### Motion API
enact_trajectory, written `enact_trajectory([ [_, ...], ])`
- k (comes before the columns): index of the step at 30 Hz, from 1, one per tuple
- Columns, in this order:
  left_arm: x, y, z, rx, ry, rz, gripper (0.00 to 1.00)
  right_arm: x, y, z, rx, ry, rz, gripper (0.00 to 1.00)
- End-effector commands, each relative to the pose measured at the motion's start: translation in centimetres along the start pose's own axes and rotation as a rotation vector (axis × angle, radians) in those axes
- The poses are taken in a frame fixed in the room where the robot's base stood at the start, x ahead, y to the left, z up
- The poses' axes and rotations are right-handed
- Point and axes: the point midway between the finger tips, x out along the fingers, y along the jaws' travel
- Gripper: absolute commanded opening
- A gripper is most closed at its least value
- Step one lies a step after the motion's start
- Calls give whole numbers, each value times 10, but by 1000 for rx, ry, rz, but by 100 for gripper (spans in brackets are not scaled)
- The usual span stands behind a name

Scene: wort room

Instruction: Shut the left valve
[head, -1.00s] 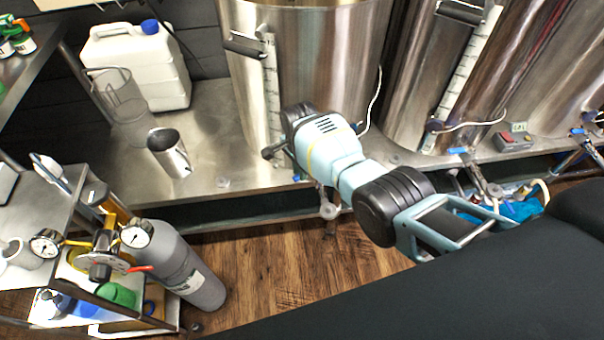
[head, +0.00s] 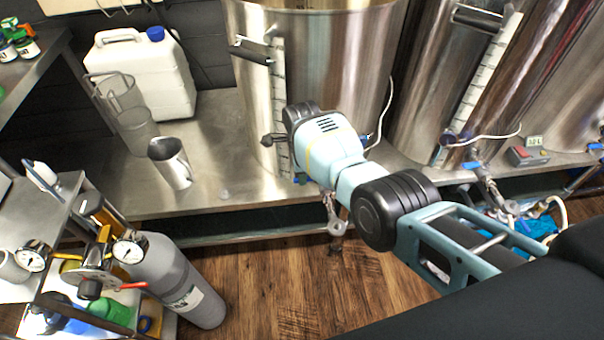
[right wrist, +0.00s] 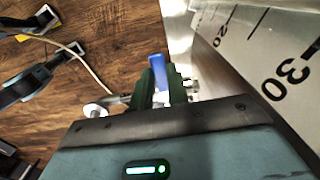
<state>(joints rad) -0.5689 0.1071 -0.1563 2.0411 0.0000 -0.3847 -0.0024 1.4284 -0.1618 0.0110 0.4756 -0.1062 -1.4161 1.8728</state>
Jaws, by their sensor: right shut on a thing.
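The left valve sits low on the front of the left steel kettle (head: 330,50). Its metal body (head: 334,218) shows just below my right wrist in the head view. Its blue handle (right wrist: 158,70) shows in the right wrist view between the dark green fingers of my right gripper (right wrist: 163,86), which is shut on it. In the head view my right wrist and hand cover most of the handle and the fingertips. How far the handle is turned is hard to tell. My left gripper is out of view.
The middle kettle (head: 430,80) has its own blue-handled valve (head: 470,165). A steel cup (head: 172,165), clear jugs and a white canister (head: 140,75) stand on the bench to the left. A grey gas cylinder (head: 180,280) stands below. Wooden floor (head: 270,275) is clear.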

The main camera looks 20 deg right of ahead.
Motion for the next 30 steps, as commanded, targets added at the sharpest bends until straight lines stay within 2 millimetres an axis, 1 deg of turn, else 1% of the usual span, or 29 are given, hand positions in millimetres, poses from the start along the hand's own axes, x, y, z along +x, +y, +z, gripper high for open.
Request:
enact_trajectory([
  [9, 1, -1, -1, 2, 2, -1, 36, 0, 0, 0, 8, -2, 0, 0],
  [10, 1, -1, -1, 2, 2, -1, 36, 0, 0, 0, 8, -2, 0, 17],
  [15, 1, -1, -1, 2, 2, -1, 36, 0, 0, 0, 7, -2, -1, 38],
  [24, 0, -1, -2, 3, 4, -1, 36, -2, -1, 0, 5, -1, -2, 38],
  [26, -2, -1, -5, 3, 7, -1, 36, -8, -1, 0, 5, -1, -3, 38],
  [30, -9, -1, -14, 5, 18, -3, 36, -30, -2, 0, 5, -3, -7, 38],
])
